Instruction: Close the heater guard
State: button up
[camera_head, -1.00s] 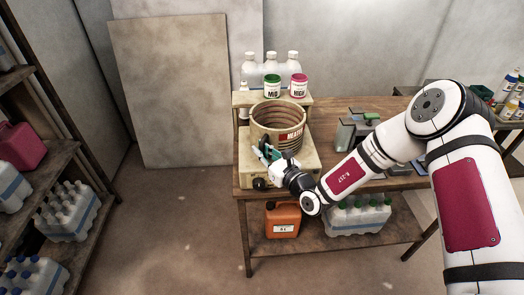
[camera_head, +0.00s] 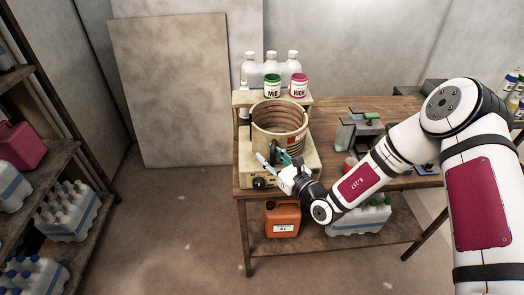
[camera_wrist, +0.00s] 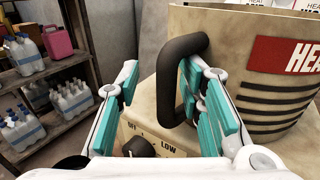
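The heater guard (camera_head: 278,118) is a beige, open-topped cylinder on the heater base (camera_head: 312,165). In the wrist view, the guard (camera_wrist: 255,75) carries a red label and dark slots, and its black loop handle (camera_wrist: 165,85) sticks out towards me. My gripper (camera_head: 274,157) is at the front of the guard. In the wrist view my gripper (camera_wrist: 160,105) is open, with its teal-padded fingers wide apart. The handle stands between them, close to the right finger, whose pads overlap the loop. I cannot tell whether they touch. The gap at the left finger is clear.
A control knob (camera_wrist: 139,147) marked OFF and LOW sits on the base's front, below my gripper. Green MID (camera_head: 272,87) and pink HIGH (camera_head: 299,85) jars stand on a shelf behind. An orange canister (camera_head: 283,219) is on the lower shelf. Floor at left is free.

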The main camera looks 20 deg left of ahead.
jog(key=v, duration=0.8)
jog(key=shift+s+a, duration=0.3)
jog(key=shift+s, duration=0.05)
jog(key=shift+f, duration=0.1)
jog(key=s+a+p+v, duration=0.1)
jog(key=p+v, duration=0.6)
jog(key=v, duration=0.8)
jog(key=shift+s+a, duration=0.3)
jog(key=shift+s, duration=0.7)
